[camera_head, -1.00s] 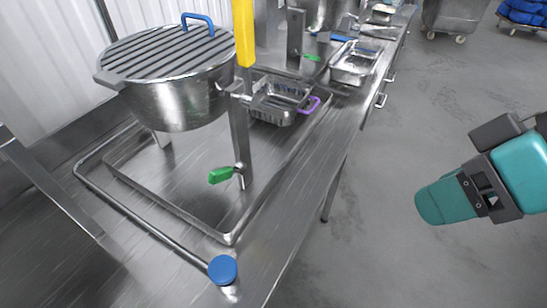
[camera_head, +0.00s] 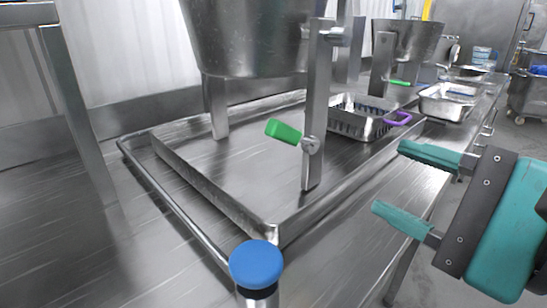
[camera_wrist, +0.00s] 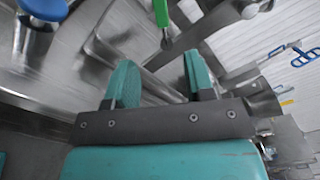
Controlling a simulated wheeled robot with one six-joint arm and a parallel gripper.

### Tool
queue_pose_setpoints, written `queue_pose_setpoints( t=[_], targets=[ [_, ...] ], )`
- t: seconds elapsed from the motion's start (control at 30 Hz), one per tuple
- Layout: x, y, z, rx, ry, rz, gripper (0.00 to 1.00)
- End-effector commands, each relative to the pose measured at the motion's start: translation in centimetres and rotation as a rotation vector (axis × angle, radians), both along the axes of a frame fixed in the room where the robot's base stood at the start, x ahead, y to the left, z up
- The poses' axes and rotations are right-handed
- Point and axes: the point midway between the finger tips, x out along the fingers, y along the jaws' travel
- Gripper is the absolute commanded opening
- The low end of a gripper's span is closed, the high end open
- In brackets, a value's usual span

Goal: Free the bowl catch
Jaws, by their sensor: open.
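The bowl catch shows as a green handle (camera_head: 284,131) pivoted on an upright steel post (camera_head: 316,100) beside the large steel bowl (camera_head: 243,38). The handle slopes up to the left from its pivot. In the wrist view the green handle (camera_wrist: 161,12) is at the top, beyond the fingertips. My gripper (camera_head: 389,178) is open and empty, right of the catch and apart from it, its teal fingers pointing left. In the wrist view my gripper (camera_wrist: 159,62) shows a gap between its fingers. The bowl's top is out of the head view.
A blue knob (camera_head: 257,264) stands at the near bench corner. A steel tray (camera_head: 215,205) lies under the bowl. A pan with a purple handle (camera_head: 399,119) sits behind the post, and another steel pan (camera_head: 448,101) stands further back. Open floor lies at the right.

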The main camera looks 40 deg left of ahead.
Motion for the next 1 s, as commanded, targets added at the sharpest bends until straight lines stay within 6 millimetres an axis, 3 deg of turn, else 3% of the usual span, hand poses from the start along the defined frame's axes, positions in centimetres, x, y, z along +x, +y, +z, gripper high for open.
queue_pose_setpoints(
  t=[0.43, 0.8, 1.0],
  targets=[
    [0.6, 2.9, 0.8, -0.002, 0.014, -0.001, 0.49],
    [2.1, 11.4, 0.7, 0.000, 0.001, 0.002, 0.49],
    [2.9, 14.9, 0.5, 0.000, 0.002, 0.000, 0.49]
  ],
)
